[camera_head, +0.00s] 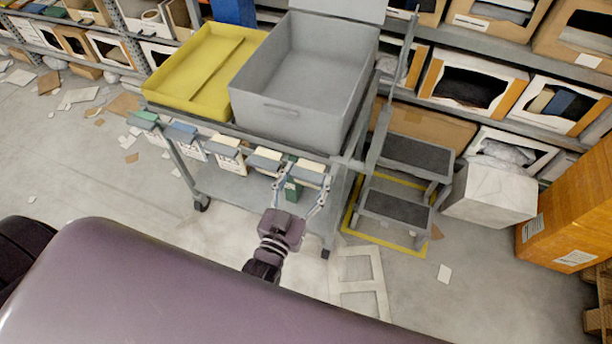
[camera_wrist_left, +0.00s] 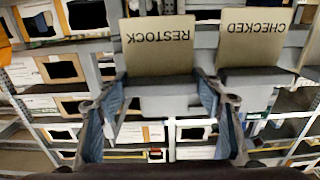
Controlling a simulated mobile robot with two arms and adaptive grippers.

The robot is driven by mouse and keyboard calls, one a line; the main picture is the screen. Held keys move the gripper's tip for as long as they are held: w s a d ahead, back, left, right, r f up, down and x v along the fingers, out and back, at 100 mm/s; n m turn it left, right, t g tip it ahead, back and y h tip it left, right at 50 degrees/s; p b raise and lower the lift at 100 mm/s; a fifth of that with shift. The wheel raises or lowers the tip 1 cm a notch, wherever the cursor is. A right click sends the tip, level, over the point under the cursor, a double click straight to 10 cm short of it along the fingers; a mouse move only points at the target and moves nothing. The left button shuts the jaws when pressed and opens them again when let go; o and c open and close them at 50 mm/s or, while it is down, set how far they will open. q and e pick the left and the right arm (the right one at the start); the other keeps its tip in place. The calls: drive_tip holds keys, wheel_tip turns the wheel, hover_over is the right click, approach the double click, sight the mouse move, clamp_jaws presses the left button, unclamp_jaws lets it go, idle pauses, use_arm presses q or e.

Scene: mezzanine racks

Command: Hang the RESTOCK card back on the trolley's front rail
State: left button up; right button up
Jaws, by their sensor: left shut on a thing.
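The RESTOCK card (camera_wrist_left: 160,45) is beige with a dark folded edge, its lettering upside down in the left wrist view. My left gripper (camera_wrist_left: 160,105) has a finger at each side of this card and is shut on it. In the head view, the gripper (camera_head: 300,195) is at the right end of the trolley's front rail (camera_head: 240,138), and the card (camera_head: 312,168) shows between its fingers. I cannot tell whether the card touches the rail. The CHECKED card (camera_wrist_left: 255,40) is beside it. My right gripper is not in view.
Several other cards hang along the rail, including a green-topped one (camera_head: 145,117). The trolley carries a yellow tray (camera_head: 160,92) and a grey bin (camera_head: 285,108). A step stool (camera_head: 395,205) stands close at right. Paper scraps litter the floor at left.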

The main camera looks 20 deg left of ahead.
use_arm(q)
drive_tip(key=shift+f, duration=0.15)
drive_tip(key=o, duration=1.1)
